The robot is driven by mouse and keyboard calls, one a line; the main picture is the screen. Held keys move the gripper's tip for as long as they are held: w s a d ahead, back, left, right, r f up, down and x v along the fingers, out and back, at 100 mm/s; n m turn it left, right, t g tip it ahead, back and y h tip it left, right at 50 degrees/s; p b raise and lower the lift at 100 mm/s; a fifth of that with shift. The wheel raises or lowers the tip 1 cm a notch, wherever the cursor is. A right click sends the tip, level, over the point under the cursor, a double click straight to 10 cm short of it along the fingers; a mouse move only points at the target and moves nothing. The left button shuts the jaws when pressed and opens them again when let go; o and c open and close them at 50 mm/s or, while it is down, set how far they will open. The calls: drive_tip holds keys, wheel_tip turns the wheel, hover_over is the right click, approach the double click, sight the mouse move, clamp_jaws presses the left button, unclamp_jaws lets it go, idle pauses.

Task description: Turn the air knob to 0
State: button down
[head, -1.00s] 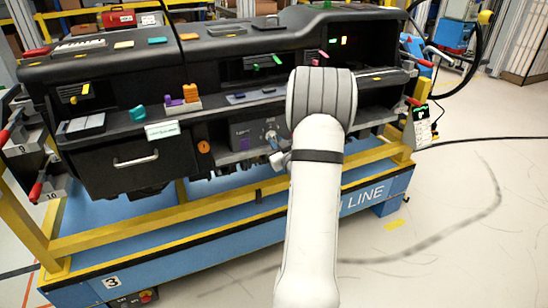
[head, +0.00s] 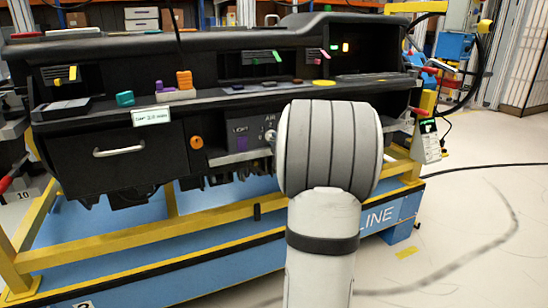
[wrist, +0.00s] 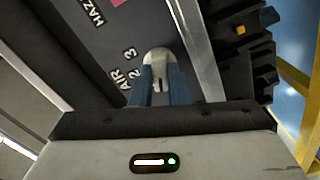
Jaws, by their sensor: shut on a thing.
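The air knob (wrist: 156,55) is a pale grey knob on the dark panel in the wrist view, with the printed "AIR", "2" and "3" to its left. A dark mark shows on the knob. My gripper (wrist: 159,74) has its two blue-grey fingers on either side of the knob, shut on it. The printed "0" and the knob's exact setting cannot be made out. In the head view the control panel (head: 240,138) shows the word "AIR" at its top right. My wrist hides most of the gripper there.
The black dashboard (head: 200,60) stands on a blue and yellow stand. A drawer (head: 150,165) with a light handle and an orange knob (head: 197,142) are left of the panel. A metal strip (wrist: 197,50) runs close beside the air knob in the wrist view.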

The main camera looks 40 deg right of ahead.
drive_tip(key=n+b, duration=0.4)
drive_tip(key=shift+w+a+b, duration=0.1)
drive_tip(key=shift+b, duration=0.25)
drive_tip(key=shift+r+n, duration=0.15)
drive_tip(key=shift+n, duration=0.15)
drive_tip(key=c, duration=1.4)
unclamp_jaws()
drive_tip(key=p+v, duration=0.1)
drive_tip(key=v, duration=0.7)
drive_tip(key=shift+p, duration=0.3)
